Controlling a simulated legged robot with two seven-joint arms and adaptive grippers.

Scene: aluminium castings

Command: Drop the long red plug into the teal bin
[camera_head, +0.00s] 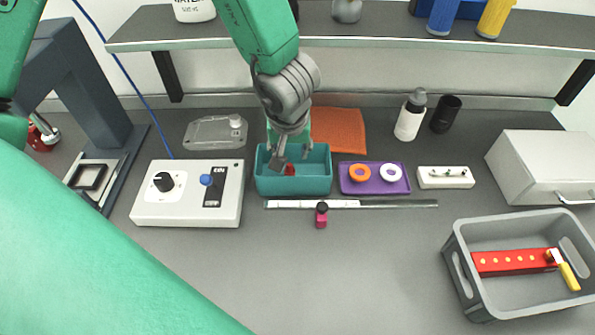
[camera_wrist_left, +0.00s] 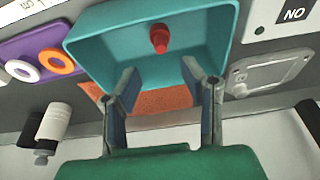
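The red plug (camera_wrist_left: 159,38) lies in the teal bin (camera_wrist_left: 110,45) in the left wrist view, beyond the fingertips and apart from them. In the head view the plug (camera_head: 289,170) shows as a small red patch inside the teal bin (camera_head: 300,186), partly hidden by a finger. My left gripper (camera_head: 291,155) points down over the bin; in the wrist view its two fingers (camera_wrist_left: 160,74) are spread with nothing between them. My right gripper is not in view.
A purple tray (camera_head: 375,187) with an orange and a white ring stands right of the bin. A white control box (camera_head: 188,213) stands left. An orange mat (camera_head: 345,132) lies behind, under a shelf (camera_head: 390,32). A grey crate (camera_head: 458,262) is front right.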

